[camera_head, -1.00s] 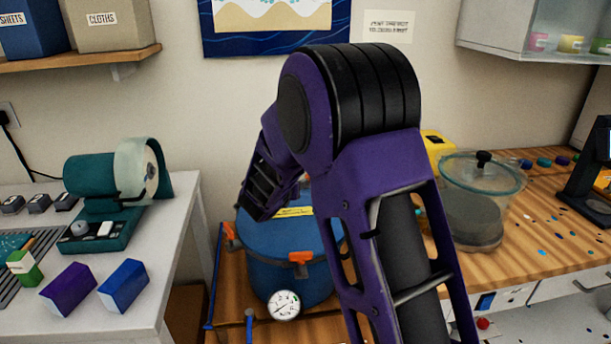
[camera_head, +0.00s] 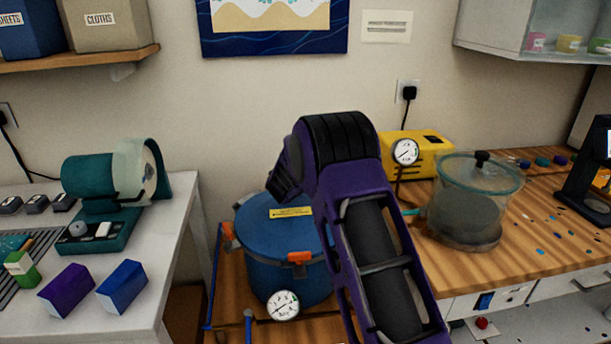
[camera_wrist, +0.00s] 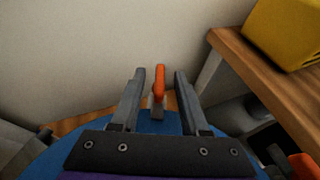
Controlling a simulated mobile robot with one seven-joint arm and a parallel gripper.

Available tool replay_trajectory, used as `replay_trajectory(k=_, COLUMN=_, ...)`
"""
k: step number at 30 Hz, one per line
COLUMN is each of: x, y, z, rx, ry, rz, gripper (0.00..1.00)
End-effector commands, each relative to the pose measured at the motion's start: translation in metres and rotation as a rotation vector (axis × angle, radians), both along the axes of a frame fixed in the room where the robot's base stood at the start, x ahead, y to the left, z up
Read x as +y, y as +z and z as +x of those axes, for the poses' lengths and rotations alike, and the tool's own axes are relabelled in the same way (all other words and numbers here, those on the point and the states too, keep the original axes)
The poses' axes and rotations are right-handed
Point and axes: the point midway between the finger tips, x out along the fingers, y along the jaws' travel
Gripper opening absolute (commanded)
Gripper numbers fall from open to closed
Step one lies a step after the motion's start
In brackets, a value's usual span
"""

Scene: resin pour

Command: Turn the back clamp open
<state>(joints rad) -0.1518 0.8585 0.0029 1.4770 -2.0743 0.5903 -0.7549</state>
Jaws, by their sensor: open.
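The blue pressure pot (camera_head: 284,258) stands on the lower wooden shelf between the two benches, its lid on with a yellow label (camera_head: 290,212). Orange clamps show at its front (camera_head: 299,257) and left (camera_head: 228,232) in the head view. In the wrist view, the back clamp (camera_wrist: 159,83) is an upright orange handle at the rim, seen between my fingers. My gripper (camera_wrist: 160,98) is open, one finger on each side of the handle, with a gap on both sides. The head view hides my gripper and the back clamp behind my arm.
A yellow pump (camera_head: 418,155) with a gauge stands on the right bench, also seen in the wrist view (camera_wrist: 290,30). A clear lidded chamber (camera_head: 470,205) is beside it. The wall is close behind the pot. Another orange clamp (camera_wrist: 303,166) shows at lower right.

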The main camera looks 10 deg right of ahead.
Motion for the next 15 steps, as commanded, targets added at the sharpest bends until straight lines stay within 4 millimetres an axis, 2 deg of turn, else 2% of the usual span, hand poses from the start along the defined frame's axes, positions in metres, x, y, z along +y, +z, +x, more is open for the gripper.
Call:
replay_trajectory(k=5, x=0.0002, y=-0.0001, z=-0.0002, rx=0.000, ry=0.000, rz=0.000, gripper=0.43)
replay_trajectory(k=12, x=0.0003, y=0.0000, z=-0.0004, rx=0.000, ry=0.000, rz=0.000, gripper=0.00)
replay_trajectory(k=15, x=0.0003, y=0.0000, z=-0.0004, rx=0.000, ry=0.000, rz=0.000, gripper=0.00)
